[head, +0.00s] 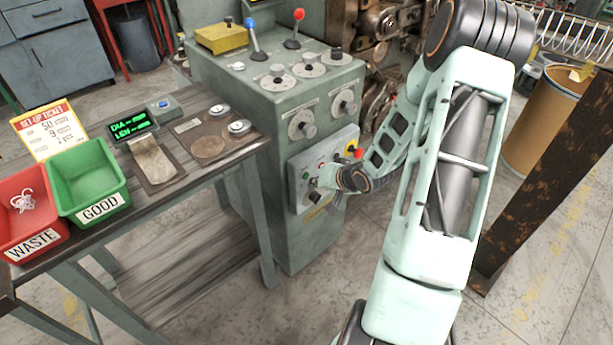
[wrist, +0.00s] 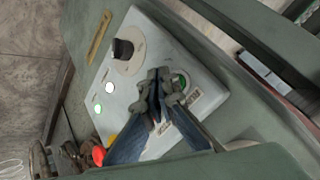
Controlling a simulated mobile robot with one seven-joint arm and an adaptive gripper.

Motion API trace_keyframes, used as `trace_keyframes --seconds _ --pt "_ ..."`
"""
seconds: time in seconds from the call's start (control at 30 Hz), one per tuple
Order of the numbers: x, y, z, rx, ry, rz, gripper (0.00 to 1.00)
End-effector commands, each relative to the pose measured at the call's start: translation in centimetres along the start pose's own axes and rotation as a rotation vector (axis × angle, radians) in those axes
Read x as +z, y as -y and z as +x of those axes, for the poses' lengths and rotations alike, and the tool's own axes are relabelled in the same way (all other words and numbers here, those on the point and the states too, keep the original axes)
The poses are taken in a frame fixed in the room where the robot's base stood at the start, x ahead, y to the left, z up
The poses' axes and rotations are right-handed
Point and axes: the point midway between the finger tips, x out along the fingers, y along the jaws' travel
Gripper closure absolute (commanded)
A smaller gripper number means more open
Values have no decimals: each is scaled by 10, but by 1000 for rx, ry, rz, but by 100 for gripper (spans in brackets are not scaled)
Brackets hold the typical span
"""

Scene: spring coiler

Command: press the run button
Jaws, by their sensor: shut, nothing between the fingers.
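The pale control panel (head: 325,158) is on the front of the green machine cabinet, and it fills the middle of the wrist view (wrist: 140,68). A round green button (wrist: 181,80) sits on it, partly hidden by my fingers; small label plates beside it are too blurred to read. My gripper (wrist: 158,92) is shut and empty, with its fingertips right at the green button's edge in the picture. I cannot tell whether they touch it.
A workbench with a green bin (head: 88,182) and red bin (head: 30,215) stands left.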

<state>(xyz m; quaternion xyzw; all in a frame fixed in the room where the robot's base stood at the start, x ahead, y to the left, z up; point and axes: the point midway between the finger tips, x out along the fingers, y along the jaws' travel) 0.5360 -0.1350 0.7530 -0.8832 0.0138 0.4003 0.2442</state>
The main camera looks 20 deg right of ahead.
Motion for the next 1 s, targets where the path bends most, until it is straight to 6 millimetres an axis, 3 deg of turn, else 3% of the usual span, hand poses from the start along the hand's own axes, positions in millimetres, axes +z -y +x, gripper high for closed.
trace_keyframes --seconds 0.63,1.0 --pt "24 -24 -34 1 1 2 100" --pt "25 -26 -35 0 0 0 100"
